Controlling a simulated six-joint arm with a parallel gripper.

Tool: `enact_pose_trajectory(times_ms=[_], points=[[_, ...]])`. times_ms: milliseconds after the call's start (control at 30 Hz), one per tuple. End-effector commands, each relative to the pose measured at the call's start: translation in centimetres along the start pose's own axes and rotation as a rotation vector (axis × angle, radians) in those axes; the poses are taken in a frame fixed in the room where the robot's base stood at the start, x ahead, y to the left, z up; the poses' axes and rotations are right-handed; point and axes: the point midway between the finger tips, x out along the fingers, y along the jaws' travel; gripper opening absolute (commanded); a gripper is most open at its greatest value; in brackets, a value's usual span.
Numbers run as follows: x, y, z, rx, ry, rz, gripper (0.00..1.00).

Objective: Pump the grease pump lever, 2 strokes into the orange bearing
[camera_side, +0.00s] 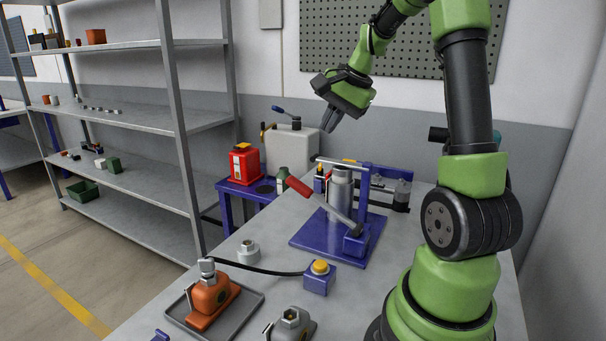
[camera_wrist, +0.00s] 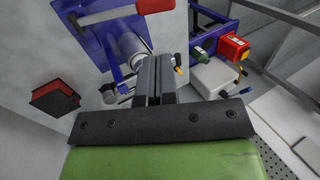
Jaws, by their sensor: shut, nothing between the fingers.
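The grease pump has a blue base plate (camera_side: 318,241), a silver cylinder (camera_side: 340,190) and a lever with a red handle (camera_side: 299,187) angled up to the left. In the wrist view the red handle (camera_wrist: 155,6) is at the top edge, clear of my fingers. The orange bearing (camera_side: 208,297) sits in a grey tray at the front left, with a metal fitting on top. A black hose (camera_side: 255,269) runs from that fitting to a blue block with a yellow button (camera_side: 320,267). My gripper (camera_side: 331,122) is shut and empty, above and behind the pump; it also shows in the wrist view (camera_wrist: 155,62).
A grey bearing (camera_side: 290,325) and a small metal fitting (camera_side: 248,251) stand on the bench. Behind are a red can (camera_side: 244,165), a white container (camera_side: 290,146) and a green bottle (camera_side: 282,180). Metal shelving (camera_side: 130,118) stands left. A dark red bin (camera_wrist: 55,98) shows in the wrist view.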

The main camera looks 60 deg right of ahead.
Motion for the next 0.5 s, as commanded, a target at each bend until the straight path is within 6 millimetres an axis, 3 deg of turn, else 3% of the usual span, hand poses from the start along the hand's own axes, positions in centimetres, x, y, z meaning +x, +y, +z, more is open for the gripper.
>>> enact_pose_trajectory(times_ms=[167,500], points=[[1.5,0.1,0.1,0.000,-0.005,0.003,0.00],[8.5,0.1,0.1,0.000,-0.006,0.005,0.00]])
